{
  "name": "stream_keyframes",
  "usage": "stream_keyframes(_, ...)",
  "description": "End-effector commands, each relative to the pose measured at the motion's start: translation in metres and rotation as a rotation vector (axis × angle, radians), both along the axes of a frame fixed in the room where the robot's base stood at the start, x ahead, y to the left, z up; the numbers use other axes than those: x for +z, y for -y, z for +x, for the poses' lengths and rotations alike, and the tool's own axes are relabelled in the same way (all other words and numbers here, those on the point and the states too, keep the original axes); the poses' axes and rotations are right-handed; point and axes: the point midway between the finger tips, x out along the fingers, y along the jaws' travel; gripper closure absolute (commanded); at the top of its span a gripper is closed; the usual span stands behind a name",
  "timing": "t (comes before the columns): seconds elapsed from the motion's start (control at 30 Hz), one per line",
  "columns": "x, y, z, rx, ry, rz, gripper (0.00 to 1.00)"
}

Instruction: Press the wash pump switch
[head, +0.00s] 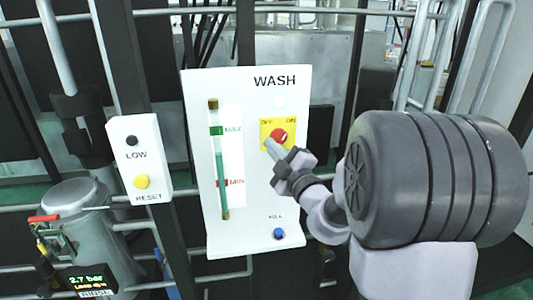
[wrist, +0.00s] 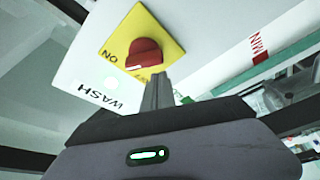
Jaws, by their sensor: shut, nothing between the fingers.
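The wash pump switch (head: 279,136) is a red knob on a yellow plate marked OFF and ON, on a white upright panel (head: 266,197) headed WASH. It also shows in the wrist view (wrist: 144,52), upper middle. My gripper (head: 269,144) is shut and empty, its narrow fingertips just left of and below the knob in the head view. In the wrist view the closed fingertips (wrist: 157,84) reach up close to the knob's lower edge. I cannot tell whether they touch it. Part of the plate's lettering is hidden by the knob in the wrist view.
The panel also carries a level gauge (head: 219,160) with MAX and MIN marks and a blue knob (head: 278,234) low down. A white box (head: 140,157) with a yellow RESET button, a metal canister (head: 85,225) and grey rails stand left.

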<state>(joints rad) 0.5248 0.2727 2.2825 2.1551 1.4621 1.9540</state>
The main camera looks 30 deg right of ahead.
Motion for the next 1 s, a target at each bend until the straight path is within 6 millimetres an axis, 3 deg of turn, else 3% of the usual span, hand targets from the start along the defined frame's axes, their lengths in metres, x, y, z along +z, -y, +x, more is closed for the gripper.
stream_keyframes(0.17, -0.0054, 0.0085, -0.0026, 0.000, 0.000, -0.001, 1.00)
stream_keyframes(1.0, -0.0050, 0.0094, -0.0033, 0.000, -0.025, -0.088, 1.00)
